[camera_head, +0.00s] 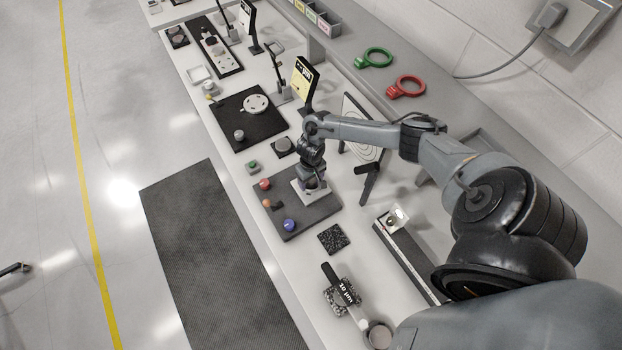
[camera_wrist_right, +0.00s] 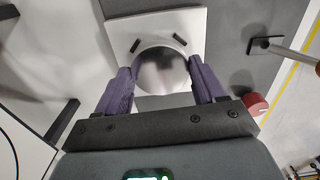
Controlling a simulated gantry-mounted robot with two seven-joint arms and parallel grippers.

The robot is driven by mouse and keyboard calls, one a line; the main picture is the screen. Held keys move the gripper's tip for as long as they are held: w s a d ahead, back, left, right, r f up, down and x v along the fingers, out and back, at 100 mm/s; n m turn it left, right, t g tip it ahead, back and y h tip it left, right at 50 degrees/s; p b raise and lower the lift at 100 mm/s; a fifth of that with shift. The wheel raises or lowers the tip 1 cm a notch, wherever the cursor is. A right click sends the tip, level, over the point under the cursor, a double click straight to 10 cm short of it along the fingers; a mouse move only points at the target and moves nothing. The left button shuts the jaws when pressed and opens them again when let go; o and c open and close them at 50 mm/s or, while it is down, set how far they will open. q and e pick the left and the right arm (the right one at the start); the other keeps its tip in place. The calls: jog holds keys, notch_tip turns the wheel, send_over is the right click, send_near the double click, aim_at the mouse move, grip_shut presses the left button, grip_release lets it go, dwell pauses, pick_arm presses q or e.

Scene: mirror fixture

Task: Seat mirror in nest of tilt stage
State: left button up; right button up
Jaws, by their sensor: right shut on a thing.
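My right gripper (camera_head: 314,190) reaches down over a white square plate (camera_head: 300,193) on a dark grey board (camera_head: 325,208). In the right wrist view its two purple fingers (camera_wrist_right: 163,85) are shut on the round, shiny mirror (camera_wrist_right: 162,70). The mirror lies over the middle of the white plate (camera_wrist_right: 195,22), which has two short dark marks or tabs beyond the mirror's far edge. I cannot tell whether the mirror touches the nest or is just above it. My left gripper cannot be made out.
The board bears red (camera_head: 265,184), orange (camera_head: 268,204) and blue (camera_head: 289,225) knobs. A target screen (camera_head: 361,135) stands behind the gripper. A speckled black square (camera_head: 333,238) and a long dark rail (camera_head: 405,255) lie nearer me. Bare white bench shows between them.

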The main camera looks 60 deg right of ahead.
jog(key=shift+f, duration=0.35)
dwell(0.7)
dwell(0.5)
jog(key=shift+f+p, duration=0.2)
jog(key=shift+p, duration=0.2)
jog(key=o, duration=1.2)
